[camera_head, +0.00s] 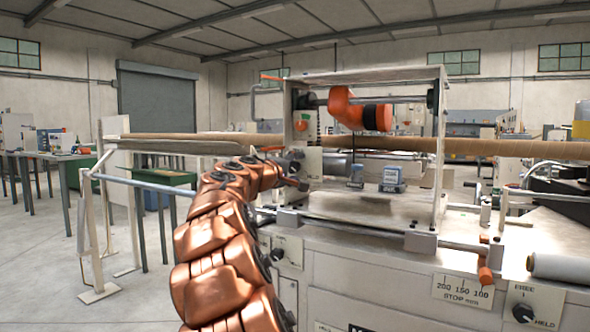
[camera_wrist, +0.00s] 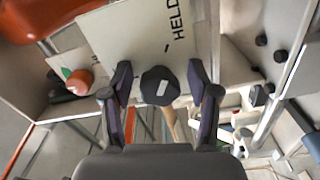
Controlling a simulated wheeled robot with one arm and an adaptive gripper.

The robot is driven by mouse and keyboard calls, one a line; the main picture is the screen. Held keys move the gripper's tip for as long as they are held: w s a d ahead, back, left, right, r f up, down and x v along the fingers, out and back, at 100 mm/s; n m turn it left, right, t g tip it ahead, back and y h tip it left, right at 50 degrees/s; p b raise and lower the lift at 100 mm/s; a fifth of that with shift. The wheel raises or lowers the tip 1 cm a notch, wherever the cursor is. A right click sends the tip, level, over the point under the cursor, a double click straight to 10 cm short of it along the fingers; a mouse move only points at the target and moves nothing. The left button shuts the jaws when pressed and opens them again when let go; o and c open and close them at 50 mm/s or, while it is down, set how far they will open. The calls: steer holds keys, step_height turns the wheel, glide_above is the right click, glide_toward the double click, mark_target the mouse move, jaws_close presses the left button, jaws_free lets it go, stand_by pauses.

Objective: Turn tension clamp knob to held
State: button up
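In the wrist view, a dark faceted knob (camera_wrist: 158,74) with a small white mark sits between the two fingers of my gripper (camera_wrist: 160,84). A gap shows on each side of it, so the gripper looks open around the knob. Behind it is a pale plate (camera_wrist: 122,38) with the word HELD and a short black tick. The knob's white mark lies on its near side, away from the tick. In the head view, my gripper (camera_head: 296,176) is at the left upright of the machine frame, and the knob there is hidden or too small to tell.
Another black knob (camera_head: 522,312) on a plate marked FREE and HELD sits at the lower right. An orange arm-like part (camera_head: 345,108) hangs on a bar inside the frame. A long brown tube (camera_head: 500,148) runs across. A blue-grey block (camera_head: 392,178) is below.

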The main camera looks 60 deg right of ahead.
steer(key=shift+a+r, duration=0.1)
steer(key=shift+a, duration=0.45)
steer(key=a, duration=1.1)
steer(key=shift+s, duration=0.25)
steer(key=s+a+y+p, duration=0.6)
steer(key=s+a+p, duration=0.2)
steer(key=a+p, duration=0.5)
steer(key=s+a+n+g+y+p, duration=0.1)
steer(key=s+a+y+p, duration=0.5)
steer(key=a+p, duration=0.7)
steer(key=s+a+f+n+g+y+p, duration=0.1)
steer(key=s+a+y+p, duration=0.5)
steer(key=s+a+p, duration=0.5)
steer(key=a+p, duration=0.2)
steer(key=a, duration=0.6)
steer(key=shift+p, duration=0.35)
